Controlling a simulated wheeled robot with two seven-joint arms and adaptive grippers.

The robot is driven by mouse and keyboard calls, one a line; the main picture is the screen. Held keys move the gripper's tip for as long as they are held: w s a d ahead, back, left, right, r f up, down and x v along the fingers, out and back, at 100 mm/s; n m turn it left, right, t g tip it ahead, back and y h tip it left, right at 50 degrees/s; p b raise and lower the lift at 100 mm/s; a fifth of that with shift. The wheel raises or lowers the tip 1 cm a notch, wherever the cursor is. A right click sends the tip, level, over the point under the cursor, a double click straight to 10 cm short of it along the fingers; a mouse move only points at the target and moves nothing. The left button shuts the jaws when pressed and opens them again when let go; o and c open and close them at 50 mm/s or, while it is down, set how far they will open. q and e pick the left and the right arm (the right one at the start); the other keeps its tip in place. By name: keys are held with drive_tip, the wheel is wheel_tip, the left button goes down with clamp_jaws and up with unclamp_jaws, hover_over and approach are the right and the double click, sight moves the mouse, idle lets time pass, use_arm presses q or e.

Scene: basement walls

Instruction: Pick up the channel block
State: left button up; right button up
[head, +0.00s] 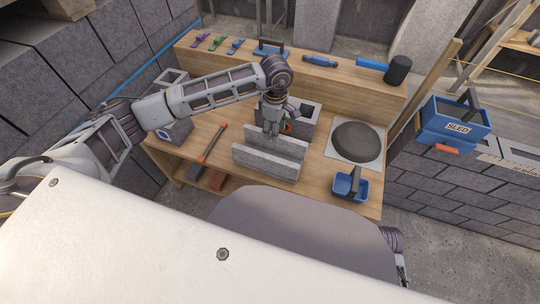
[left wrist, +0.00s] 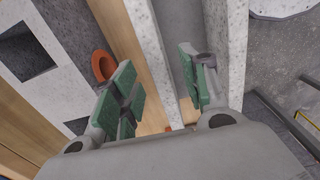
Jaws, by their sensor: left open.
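The channel block (head: 268,164) is a light grey, speckled trough with two long walls. It lies on the wooden workbench near its front edge. My left gripper (head: 271,128) points down at the block's far wall. In the left wrist view the left gripper (left wrist: 158,75) is open, with one green-padded finger on each side of a channel block wall (left wrist: 155,50). One finger is over the channel between the walls, the other outside over the wood. A gap shows between the left pad and the wall; contact at the right pad is unclear. My right gripper is out of view.
A hollow grey block (head: 305,120) with an orange ring by it stands just behind. A dark round disc on a pale board (head: 340,155) and a blue tray (head: 350,187) lie right. A red-handled bar (head: 213,143) lies left. Tools line the raised back shelf (head: 350,82).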

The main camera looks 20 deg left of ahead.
use_arm(q)
wheel_tip(320, 180, down, 4)
drive_tip(key=shift+d+r+b, duration=0.1)
drive_tip(key=shift+b, duration=0.4)
drive_tip(key=shift+w+f, duration=0.1)
drive_tip(key=shift+f, duration=0.3)
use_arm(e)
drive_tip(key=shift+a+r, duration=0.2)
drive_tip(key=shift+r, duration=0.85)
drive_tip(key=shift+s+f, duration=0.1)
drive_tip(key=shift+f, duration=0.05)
use_arm(q)
clamp_jaws()
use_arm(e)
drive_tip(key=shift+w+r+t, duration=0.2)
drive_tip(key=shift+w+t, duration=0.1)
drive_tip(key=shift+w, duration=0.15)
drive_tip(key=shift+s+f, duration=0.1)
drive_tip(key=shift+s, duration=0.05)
